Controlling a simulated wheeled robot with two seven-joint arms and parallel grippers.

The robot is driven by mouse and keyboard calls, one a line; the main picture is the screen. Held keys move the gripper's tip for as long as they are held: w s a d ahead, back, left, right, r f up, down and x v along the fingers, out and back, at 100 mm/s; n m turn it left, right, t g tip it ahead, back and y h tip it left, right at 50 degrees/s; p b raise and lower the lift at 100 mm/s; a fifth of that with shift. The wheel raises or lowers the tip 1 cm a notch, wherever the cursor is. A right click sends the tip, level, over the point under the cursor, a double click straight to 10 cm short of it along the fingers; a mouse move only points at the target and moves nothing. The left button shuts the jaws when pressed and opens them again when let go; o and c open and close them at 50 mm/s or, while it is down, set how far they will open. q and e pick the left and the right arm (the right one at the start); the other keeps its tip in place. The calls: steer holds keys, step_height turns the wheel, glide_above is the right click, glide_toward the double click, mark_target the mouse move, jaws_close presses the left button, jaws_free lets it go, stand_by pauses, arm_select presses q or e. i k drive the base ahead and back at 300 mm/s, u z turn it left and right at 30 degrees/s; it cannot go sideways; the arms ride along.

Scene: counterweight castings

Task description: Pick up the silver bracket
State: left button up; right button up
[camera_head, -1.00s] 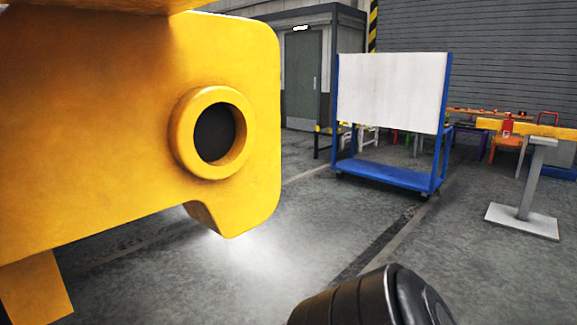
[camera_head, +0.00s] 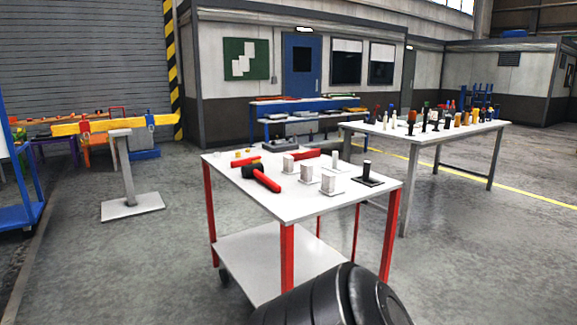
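Several small silver-grey upright pieces stand on the white top of a cart with red legs (camera_head: 230,190). One piece (camera_head: 327,181) is nearest the front, one (camera_head: 306,172) is just behind it, and one (camera_head: 288,163) is farther back. They may be brackets, but they are too small to tell which is the silver bracket. Neither of my grippers shows. A black rounded part of my own arm (camera_head: 335,300) is at the bottom of the view, in front of the cart, and hides part of its lower shelf.
A red-and-black tool (camera_head: 265,180) lies on the cart, and a dark plate with a post (camera_head: 367,175) is at its right. A white table with several items (camera_head: 437,138) stands behind right. A grey stand (camera_head: 126,170) is at left. Floor between is clear.

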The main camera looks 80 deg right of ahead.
mark_target(334, 167)
steer(key=z, duration=4.15)
steer(key=i, duration=3.2)
steer(key=u, duration=2.8)
